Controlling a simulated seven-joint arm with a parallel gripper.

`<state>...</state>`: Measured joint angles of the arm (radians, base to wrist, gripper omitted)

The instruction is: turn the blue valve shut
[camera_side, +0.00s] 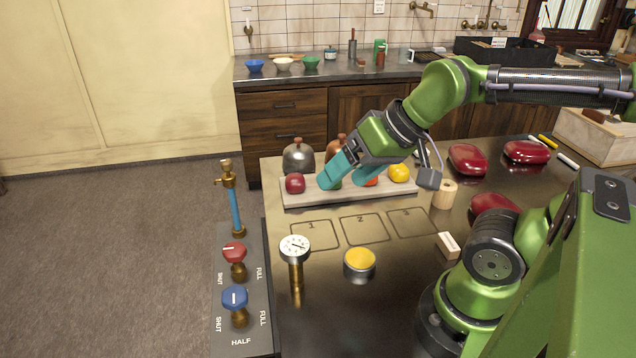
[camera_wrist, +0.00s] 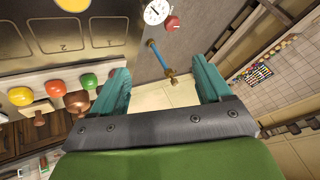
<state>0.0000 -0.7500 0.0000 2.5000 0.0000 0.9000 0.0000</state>
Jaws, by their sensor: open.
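The blue valve (camera_side: 235,297) is a round knob with a white mark on a brass stem. It stands on the dark panel (camera_side: 257,340) at the lower left in the side view, among the labels SHUT, FULL and HALF. I cannot tell for sure which label its mark faces. It is not visible in the wrist view. My gripper (camera_side: 345,178) has teal fingers and is open above the fruit board, well up and right of the blue valve. In the wrist view my gripper (camera_wrist: 160,80) has its fingers spread with nothing between them.
A red valve (camera_side: 234,252) stands just behind the blue one, near a blue tube (camera_side: 235,210) with brass ends. A gauge (camera_side: 295,248) and a yellow-topped button (camera_side: 359,263) stand to the right. The board (camera_side: 300,198) holds fruit; two cloche-like domes stand behind it.

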